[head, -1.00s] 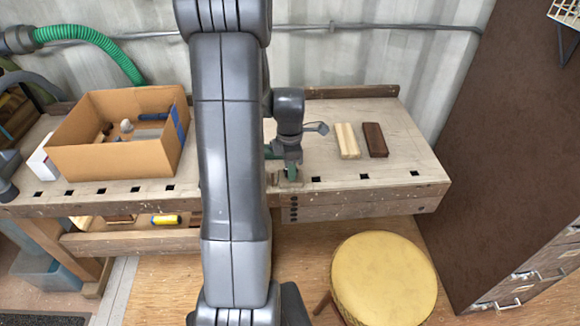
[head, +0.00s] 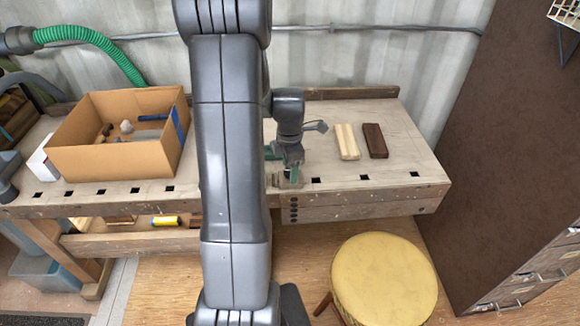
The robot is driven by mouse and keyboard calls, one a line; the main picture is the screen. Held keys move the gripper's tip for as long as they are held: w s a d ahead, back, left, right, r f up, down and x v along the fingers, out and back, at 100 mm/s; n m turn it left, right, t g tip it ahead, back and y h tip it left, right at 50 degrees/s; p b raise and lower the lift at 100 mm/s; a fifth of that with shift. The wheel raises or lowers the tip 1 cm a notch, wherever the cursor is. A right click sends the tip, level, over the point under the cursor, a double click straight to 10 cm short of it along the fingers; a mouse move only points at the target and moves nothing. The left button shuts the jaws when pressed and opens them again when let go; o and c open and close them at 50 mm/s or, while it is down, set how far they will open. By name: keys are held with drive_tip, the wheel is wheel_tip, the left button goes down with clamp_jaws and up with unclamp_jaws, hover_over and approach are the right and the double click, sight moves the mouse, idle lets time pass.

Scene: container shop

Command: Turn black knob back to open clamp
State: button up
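A clamp with green parts (head: 294,174) sits at the front edge of the wooden workbench, just right of my arm. My gripper (head: 290,166) points down over it, at or very near the clamp. The gripper's fingers are small and merge with the clamp, so I cannot tell if they are open or shut. The black knob cannot be made out; it is hidden by my gripper and arm or too small to see. Another bit of green shows left of the gripper, partly behind my arm.
A pale wood block (head: 347,142) and a dark wood block (head: 375,140) lie on the workbench (head: 408,155) to the right. An open cardboard box (head: 110,160) holding several items stands left. A yellow stool (head: 384,278) stands in front. A brown cabinet (head: 500,150) bounds the right.

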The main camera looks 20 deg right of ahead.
wheel_tip(320, 180, up, 14)
idle(0.6)
drive_tip(key=shift+f, duration=0.15)
wheel_tip(320, 180, down, 14)
drive_tip(key=shift+r, duration=0.1)
idle(0.6)
idle(0.3)
